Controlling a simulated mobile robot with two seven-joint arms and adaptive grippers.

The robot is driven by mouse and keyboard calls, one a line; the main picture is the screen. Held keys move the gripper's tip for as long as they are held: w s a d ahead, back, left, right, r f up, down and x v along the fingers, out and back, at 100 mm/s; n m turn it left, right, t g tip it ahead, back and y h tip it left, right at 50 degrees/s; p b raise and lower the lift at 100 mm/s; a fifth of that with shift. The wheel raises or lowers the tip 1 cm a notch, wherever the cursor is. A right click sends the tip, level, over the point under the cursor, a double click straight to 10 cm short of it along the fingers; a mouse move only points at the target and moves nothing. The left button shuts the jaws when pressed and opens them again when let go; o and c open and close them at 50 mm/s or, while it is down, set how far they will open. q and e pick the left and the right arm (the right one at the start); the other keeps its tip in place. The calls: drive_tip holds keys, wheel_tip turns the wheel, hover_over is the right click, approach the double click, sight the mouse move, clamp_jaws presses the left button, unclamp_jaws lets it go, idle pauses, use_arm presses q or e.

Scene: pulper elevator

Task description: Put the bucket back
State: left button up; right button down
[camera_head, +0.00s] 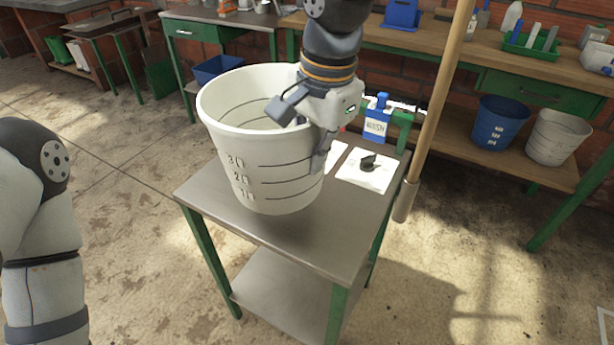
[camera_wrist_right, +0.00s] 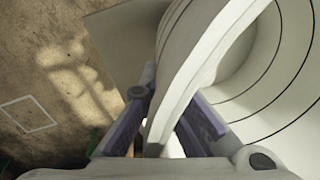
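A large white bucket (camera_head: 262,165) with black level lines and numbers is upright over the steel top of a small green-legged table (camera_head: 330,245). I cannot tell whether its base rests on the table or hangs just above it. My right gripper (camera_head: 300,137) comes down over the bucket's right-hand rim, one finger inside and one outside. In the right wrist view the bucket's wall (camera_wrist_right: 178,92) runs between the two fingers (camera_wrist_right: 165,118), which appear closed on it. My left arm shows at the left edge; its gripper is out of view.
A wooden pole (camera_head: 440,95) stands at the table's right. Blue (camera_head: 498,125) and white (camera_head: 557,138) buckets sit on the bench's lower shelf. Floor in front is clear.

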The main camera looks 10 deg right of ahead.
drive_tip(key=w+f, duration=0.1)
drive_tip(key=f, duration=0.2)
drive_tip(key=w+f, duration=0.1)
drive_tip(key=shift+w+a+f+b, duration=0.15)
drive_tip(key=shift+w+a+b, duration=0.05)
drive_tip(key=shift+w+b, duration=0.2)
drive_tip(key=f, duration=0.3)
drive_tip(key=shift+w+f, duration=0.25)
use_arm(q)
drive_tip(key=shift+s+f+g, duration=0.4)
drive_tip(key=shift+s+f, duration=0.55)
drive_tip(key=shift+s, duration=0.1)
use_arm(e)
drive_tip(key=shift+r, duration=0.1)
drive_tip(key=c, duration=2.3)
unclamp_jaws()
drive_tip(key=o, duration=0.5)
